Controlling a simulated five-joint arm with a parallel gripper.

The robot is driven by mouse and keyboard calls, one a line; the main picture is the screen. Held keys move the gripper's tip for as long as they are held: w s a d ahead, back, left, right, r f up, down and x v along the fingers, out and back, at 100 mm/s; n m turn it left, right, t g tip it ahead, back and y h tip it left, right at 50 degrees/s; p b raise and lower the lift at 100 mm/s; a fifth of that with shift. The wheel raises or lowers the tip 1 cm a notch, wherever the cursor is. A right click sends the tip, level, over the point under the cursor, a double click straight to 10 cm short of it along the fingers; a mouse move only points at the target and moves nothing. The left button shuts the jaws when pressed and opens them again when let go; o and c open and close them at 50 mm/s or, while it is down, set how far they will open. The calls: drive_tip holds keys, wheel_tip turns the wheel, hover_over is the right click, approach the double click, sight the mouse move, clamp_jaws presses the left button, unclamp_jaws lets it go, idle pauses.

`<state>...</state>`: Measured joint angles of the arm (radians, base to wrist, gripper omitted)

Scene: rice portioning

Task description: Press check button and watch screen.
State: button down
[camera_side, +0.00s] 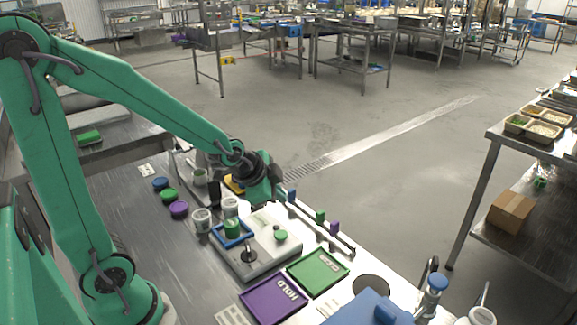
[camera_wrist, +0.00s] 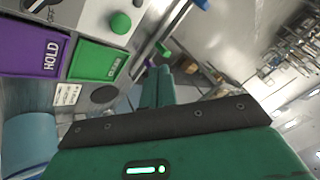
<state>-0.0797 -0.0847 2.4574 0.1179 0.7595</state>
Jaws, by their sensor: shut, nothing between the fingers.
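The grey check unit (camera_side: 262,262) stands on the bench in the side view, with a round green button (camera_side: 281,235) and a black knob (camera_side: 249,255) on top. The green button also shows in the wrist view (camera_wrist: 121,22), near the top. A green-lidded cup (camera_side: 232,227) sits inside the blue square frame on the unit. My gripper (camera_side: 268,203) is shut and empty, behind and above the button and apart from it. Its closed green fingers show in the wrist view (camera_wrist: 158,75). I cannot make out the unit's screen in either view.
A purple HOLD tray (camera_side: 262,306) and a green tray (camera_side: 304,281) lie in front of the unit. Clear cups (camera_side: 201,222) and several coloured lids (camera_side: 169,195) stand at left. A rail with coloured blocks (camera_side: 320,216) runs along the far edge. A blue box (camera_side: 365,308) is at front right.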

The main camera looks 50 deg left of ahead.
sight(279, 234)
drive_tip(key=shift+f, duration=4.25)
drive_tip(key=shift+f, duration=0.95)
drive_tip(key=shift+r, duration=0.95)
drive_tip(key=shift+r, duration=2.5)
